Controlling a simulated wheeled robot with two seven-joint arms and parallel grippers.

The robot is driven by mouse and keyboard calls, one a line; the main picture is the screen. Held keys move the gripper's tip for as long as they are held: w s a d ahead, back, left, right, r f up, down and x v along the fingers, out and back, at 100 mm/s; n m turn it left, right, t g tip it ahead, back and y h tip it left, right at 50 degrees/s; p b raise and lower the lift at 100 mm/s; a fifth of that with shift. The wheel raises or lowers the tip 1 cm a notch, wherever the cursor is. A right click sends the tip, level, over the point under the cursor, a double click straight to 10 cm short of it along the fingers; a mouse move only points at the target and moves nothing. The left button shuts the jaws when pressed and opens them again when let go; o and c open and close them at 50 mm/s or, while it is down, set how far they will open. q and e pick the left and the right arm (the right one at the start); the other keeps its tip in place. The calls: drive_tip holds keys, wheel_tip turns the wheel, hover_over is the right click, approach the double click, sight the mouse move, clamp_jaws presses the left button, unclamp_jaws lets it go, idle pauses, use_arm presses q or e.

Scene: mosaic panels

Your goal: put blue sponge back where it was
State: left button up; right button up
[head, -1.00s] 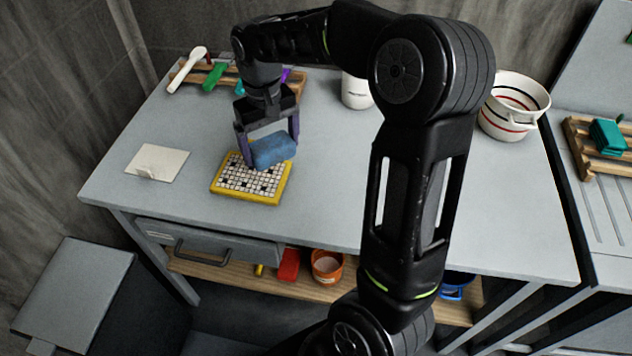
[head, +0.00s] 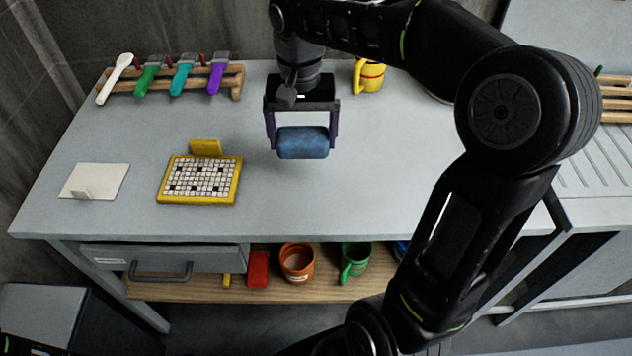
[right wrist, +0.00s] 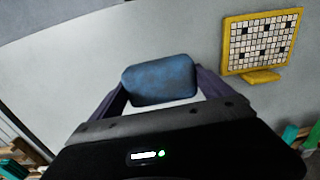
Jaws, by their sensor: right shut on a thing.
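The blue sponge (head: 303,142) is held between the fingers of my right gripper (head: 303,130) in the head view, over the middle of the table. It appears to be above the grey tabletop, but its exact height is hard to judge. In the right wrist view the sponge (right wrist: 160,79) sits between the two fingers. The mosaic panel (head: 200,180), yellow-framed with white and black tiles, lies to the left of the gripper, apart from it. The panel also shows at the upper right of the right wrist view (right wrist: 262,42). My left gripper is not in view.
A wooden rack (head: 238,82) with several coloured-handled tools stands at the back left. A white card (head: 95,180) lies left of the panel. A yellow mug (head: 369,76) stands at the back. The shelf below holds a red block (head: 258,269), an orange pot (head: 297,262) and a green mug (head: 355,262).

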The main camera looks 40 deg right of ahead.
drive_tip(key=shift+f, duration=0.1)
hover_over(304, 183)
drive_tip(key=shift+f, duration=3.1)
drive_tip(key=shift+f+p, duration=0.3)
drive_tip(key=shift+f, duration=1.55)
drive_tip(key=shift+f, duration=0.1)
drive_tip(key=o, duration=0.7)
drive_tip(key=shift+f, duration=0.1)
drive_tip(key=shift+o, duration=1.1)
